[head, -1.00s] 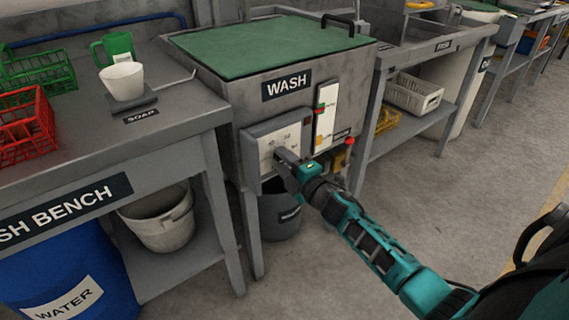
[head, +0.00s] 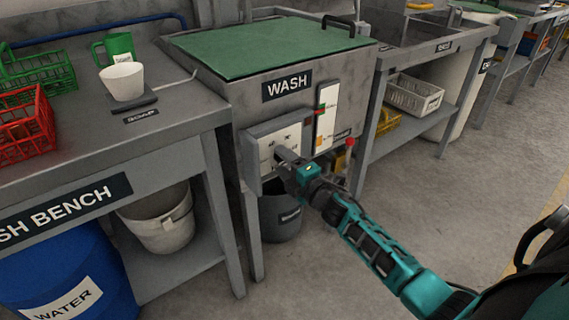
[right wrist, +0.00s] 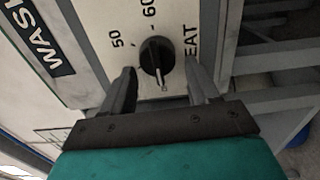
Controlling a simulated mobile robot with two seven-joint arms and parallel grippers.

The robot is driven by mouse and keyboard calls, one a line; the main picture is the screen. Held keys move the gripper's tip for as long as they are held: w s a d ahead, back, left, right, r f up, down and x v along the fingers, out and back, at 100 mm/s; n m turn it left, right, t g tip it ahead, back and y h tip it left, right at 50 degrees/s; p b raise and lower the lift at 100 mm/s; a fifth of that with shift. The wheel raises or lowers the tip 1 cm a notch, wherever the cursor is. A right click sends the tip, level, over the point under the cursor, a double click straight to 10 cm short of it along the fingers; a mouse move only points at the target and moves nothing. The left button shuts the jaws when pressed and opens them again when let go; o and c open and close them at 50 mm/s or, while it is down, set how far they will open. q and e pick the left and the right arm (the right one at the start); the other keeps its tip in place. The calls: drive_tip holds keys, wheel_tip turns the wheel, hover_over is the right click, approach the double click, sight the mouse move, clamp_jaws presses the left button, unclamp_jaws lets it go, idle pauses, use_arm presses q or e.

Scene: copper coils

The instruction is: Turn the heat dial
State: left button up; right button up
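The heat dial (right wrist: 157,57) is a black round knob with a pale pointer, on a white plate marked 50, 60 and "HEAT" in the right wrist view. The plate (head: 266,149) sits on the front of the wash tank (head: 247,97); in the head view the dial is hidden behind my right gripper (head: 284,157). In the right wrist view my right gripper (right wrist: 161,76) is open, with one finger on each side of the dial and a visible gap to both. The pointer aims down toward the gripper. My left gripper is not in view.
A tall indicator strip (head: 326,118) and a red knob (head: 350,142) are right of the plate. A dark bucket (head: 282,222) stands below. The wash bench (head: 170,135) is on the left. The floor on the right is clear.

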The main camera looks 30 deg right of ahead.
drive_tip(key=shift+o, duration=0.5)
drive_tip(key=shift+s, duration=0.1)
drive_tip(key=s+d+p, duration=0.1)
drive_tip(key=s+p, duration=0.1)
drive_tip(key=s, duration=1)
drive_tip(key=shift+s, duration=0.35)
